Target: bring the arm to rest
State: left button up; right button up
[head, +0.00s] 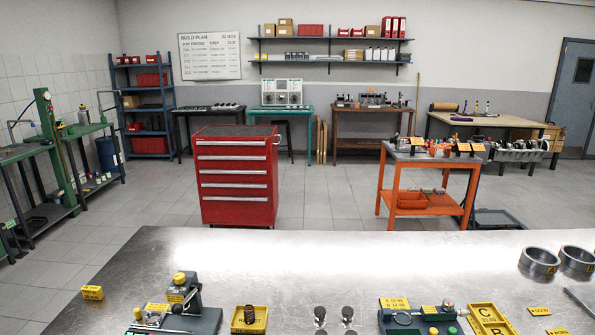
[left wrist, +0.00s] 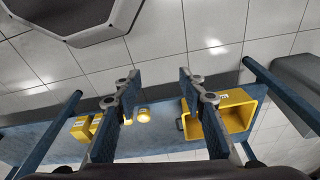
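My left gripper (left wrist: 159,76) shows only in the left wrist view. Its two dark fingers are spread apart with nothing between them, so it is open and empty. Beyond the fingers are a grey tiled floor and a blue surface. Neither arm shows in the head view, and my right gripper is in no view.
In the head view, a metal workbench (head: 250,262) in front bears a yellow tray (head: 262,322), metal rings (head: 538,262) and gauges. Behind stand a red tool cabinet (head: 236,180) and an orange cart (head: 440,207). In the left wrist view, a yellow bin (left wrist: 236,118) lies beyond the right finger.

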pick_arm(q)
jog(key=s+a+f+g, duration=0.1)
jog(key=s+a+f, duration=0.1)
jog(key=s+f, duration=1)
jog(key=s, duration=0.2)
jog(key=shift+s+a, duration=0.3)
jog(key=shift+a, duration=0.05)
